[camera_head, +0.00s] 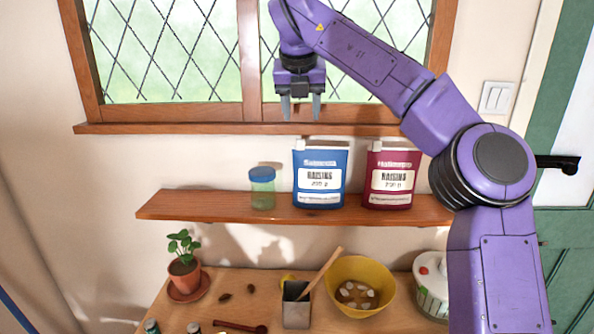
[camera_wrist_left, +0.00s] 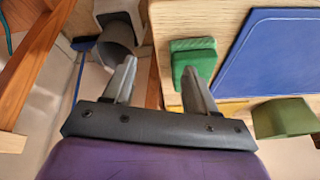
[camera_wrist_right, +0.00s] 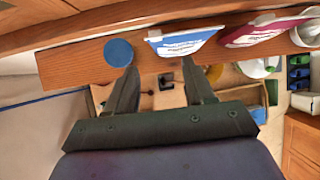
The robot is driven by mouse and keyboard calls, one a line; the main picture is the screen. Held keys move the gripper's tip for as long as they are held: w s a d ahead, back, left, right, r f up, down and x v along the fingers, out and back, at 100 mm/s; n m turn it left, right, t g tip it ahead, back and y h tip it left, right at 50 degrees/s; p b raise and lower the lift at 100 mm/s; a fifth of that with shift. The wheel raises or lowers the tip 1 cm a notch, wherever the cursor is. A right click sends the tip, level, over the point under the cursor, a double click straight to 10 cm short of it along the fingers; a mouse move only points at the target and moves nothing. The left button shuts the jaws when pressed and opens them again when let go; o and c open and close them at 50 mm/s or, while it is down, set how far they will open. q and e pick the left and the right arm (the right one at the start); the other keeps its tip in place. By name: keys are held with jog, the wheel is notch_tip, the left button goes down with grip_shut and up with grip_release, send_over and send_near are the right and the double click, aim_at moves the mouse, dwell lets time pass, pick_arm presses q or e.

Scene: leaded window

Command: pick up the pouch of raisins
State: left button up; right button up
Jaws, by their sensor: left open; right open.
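In the right wrist view the blue pouch (camera_wrist_right: 181,41) and the red pouch (camera_wrist_right: 268,30) show beyond my fingertips. My right gripper (camera_head: 301,112) is open and empty, fingers pointing down, above the blue pouch and in front of the window sill. It also shows in the right wrist view (camera_wrist_right: 161,84). My left gripper (camera_wrist_left: 160,78) is open and empty, seen only in the left wrist view, away from the pouches.
A jar with a blue lid (camera_head: 262,187) stands left of the blue pouch. The window sill (camera_head: 190,128) juts out above the shelf.

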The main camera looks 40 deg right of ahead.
aim_at(301, 140)
jog(key=x, duration=0.3)
jog(key=w+x, duration=0.1)
jog(key=x, duration=0.6)
jog(key=shift+w+d+r, duration=0.1)
jog(key=shift+w+r, duration=0.1)
jog(key=shift+r, duration=0.05)
jog(key=shift+s+r, duration=0.1)
jog(key=shift+s, duration=0.15)
jog(key=shift+c, duration=0.6)
grip_shut()
